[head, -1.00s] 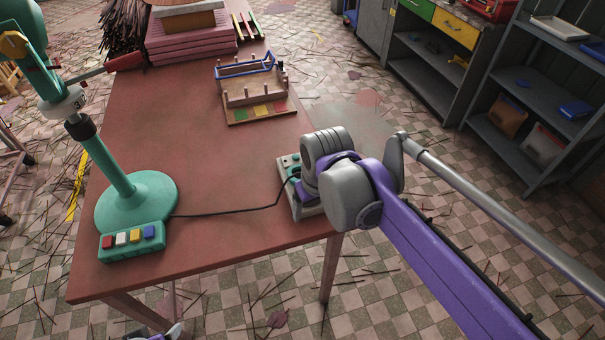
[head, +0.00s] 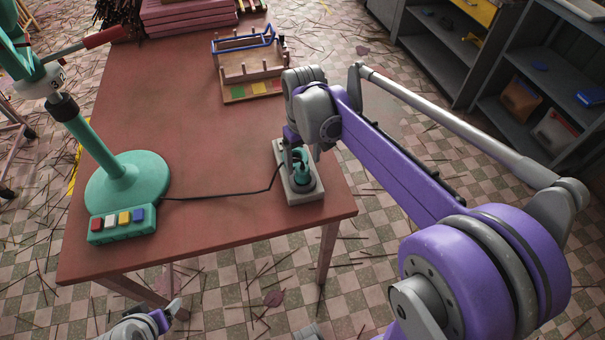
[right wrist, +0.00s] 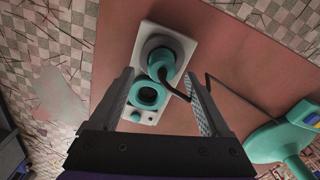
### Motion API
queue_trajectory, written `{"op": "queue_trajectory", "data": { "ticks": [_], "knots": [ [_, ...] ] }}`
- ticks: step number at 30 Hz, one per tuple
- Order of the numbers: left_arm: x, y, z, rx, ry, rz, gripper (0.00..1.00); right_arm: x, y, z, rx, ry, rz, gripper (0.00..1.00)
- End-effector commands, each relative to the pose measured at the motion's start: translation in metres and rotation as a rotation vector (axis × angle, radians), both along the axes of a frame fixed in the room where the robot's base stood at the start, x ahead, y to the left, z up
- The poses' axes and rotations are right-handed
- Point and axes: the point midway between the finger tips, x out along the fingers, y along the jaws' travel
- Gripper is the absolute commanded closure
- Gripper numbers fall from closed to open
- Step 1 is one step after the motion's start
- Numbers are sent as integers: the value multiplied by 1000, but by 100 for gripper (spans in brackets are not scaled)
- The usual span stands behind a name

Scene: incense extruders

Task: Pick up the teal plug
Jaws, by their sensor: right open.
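The teal plug (head: 301,172) sits in a dark round socket at the near end of a pale socket block (head: 305,197) on the table. In the right wrist view the plug (right wrist: 162,60) has a black cable leaving its side, and a teal ring (right wrist: 148,95) with a dark centre lies beside it on the block. My right gripper (right wrist: 158,74) is open and empty, its fingers on either side of the block's middle. In the head view the right gripper (head: 297,152) is over the block, partly hiding it. My left gripper (head: 172,308) shows only partly at the bottom edge, below the table.
A teal stand (head: 127,180) with a button box (head: 123,223) is at the left; the black cable (head: 225,197) runs from it to the block. A wooden rack (head: 250,92) and pink slabs (head: 185,18) are farther back. The table middle (head: 190,125) is clear.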

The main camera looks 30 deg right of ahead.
Motion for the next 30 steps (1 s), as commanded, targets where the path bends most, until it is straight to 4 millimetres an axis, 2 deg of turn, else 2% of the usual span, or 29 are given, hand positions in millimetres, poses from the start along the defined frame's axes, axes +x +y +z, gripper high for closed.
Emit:
{"op": "queue_trajectory", "data": {
  "ticks": [6,9,17,20,30],
  "knots": [
    [0,0,0,0,0,0,25,0,3,-33,0,0,0,19],
    [0,0,-1,0,1,0,25,0,3,-43,0,0,0,19],
    [0,0,-1,0,1,0,25,0,3,-47,0,-1,0,19],
    [0,0,-1,0,1,0,25,0,3,-47,0,0,0,33],
    [0,0,-1,0,1,0,25,0,3,-46,0,0,0,95]
  ]
}}
